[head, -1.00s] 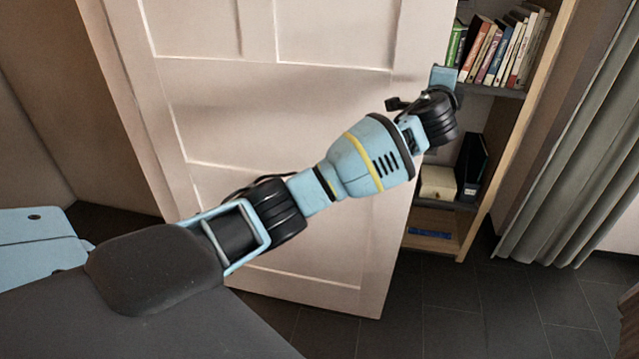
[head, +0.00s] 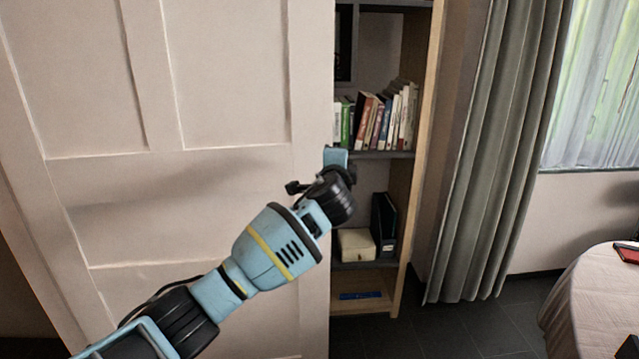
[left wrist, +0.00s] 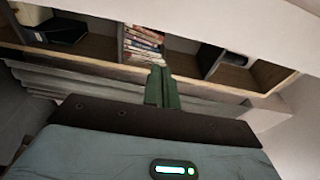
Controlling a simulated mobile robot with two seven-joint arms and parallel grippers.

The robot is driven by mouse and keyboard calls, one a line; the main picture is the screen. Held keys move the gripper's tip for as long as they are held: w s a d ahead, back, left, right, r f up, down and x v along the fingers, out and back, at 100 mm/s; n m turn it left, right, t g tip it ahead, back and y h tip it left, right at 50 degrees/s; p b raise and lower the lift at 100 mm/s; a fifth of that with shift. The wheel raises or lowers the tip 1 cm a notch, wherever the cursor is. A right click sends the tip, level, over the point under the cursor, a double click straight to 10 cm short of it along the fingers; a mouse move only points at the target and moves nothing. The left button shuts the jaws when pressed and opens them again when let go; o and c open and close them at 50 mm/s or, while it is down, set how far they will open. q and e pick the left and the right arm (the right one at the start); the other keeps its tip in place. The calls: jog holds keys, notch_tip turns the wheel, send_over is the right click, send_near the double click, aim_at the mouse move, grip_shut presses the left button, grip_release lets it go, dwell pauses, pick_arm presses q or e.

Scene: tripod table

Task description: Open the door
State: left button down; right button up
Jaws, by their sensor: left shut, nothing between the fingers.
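The door (head: 230,80) is a pale panelled leaf filling the left half of the head view. It stands open, with a bookshelf showing past its right edge. My left arm crosses in front of it, its wrist by that edge. A small dark piece (head: 296,187) shows beside the wrist; I cannot tell whether it is the door handle. The fingers are not clear in the head view. In the left wrist view my left gripper (left wrist: 162,88) has its two green fingers together, with nothing between them and shelves beyond. My right gripper is not in view.
The bookshelf (head: 402,215) holds books (head: 382,118), a pale box (head: 356,244) and a dark file holder (head: 384,223). A grey curtain (head: 500,150) hangs to its right. A white-covered round surface (head: 590,300) stands at the lower right. Dark floor (head: 465,325) is clear between.

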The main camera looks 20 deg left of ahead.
pick_arm(q)
jog(key=v, duration=0.6)
jog(key=shift+s+p, duration=0.25)
jog(key=shift+p, duration=0.05)
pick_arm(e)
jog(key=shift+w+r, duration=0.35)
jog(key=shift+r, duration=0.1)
pick_arm(q)
jog(key=shift+d, duration=0.1)
